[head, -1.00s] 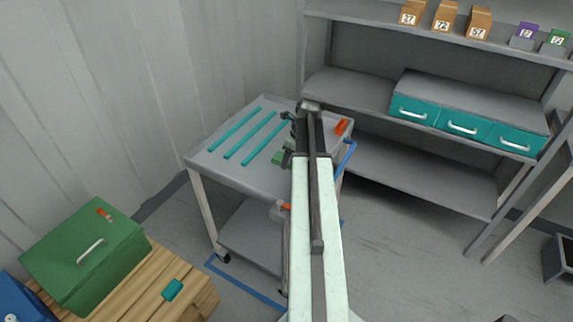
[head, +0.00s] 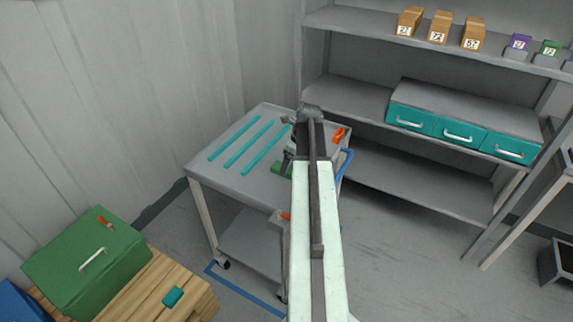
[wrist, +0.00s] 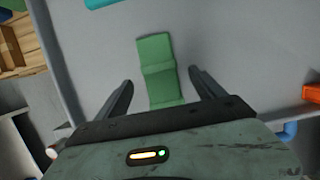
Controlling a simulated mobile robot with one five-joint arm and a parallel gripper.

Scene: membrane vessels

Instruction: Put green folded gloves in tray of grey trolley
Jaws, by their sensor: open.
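The green folded gloves (wrist: 158,70) lie on the top tray of the grey trolley (wrist: 225,40), between and slightly beyond my two open fingers in the wrist view. My gripper (wrist: 158,88) is open, with a dark finger on each side of the gloves and a gap to each. In the head view the gloves (head: 281,169) show as a small green patch partly hidden by my arm. The trolley (head: 232,172) stands against the wall, with my gripper (head: 290,150) above its top. I cannot tell whether the gloves rest flat everywhere.
Several teal strips (head: 243,145) lie on the trolley's left half. An orange item (head: 338,134) is at its right edge, also in the wrist view (wrist: 312,92). A shelf with teal drawers (head: 458,132) stands behind right. A green box (head: 88,262) sits on a wooden crate at lower left.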

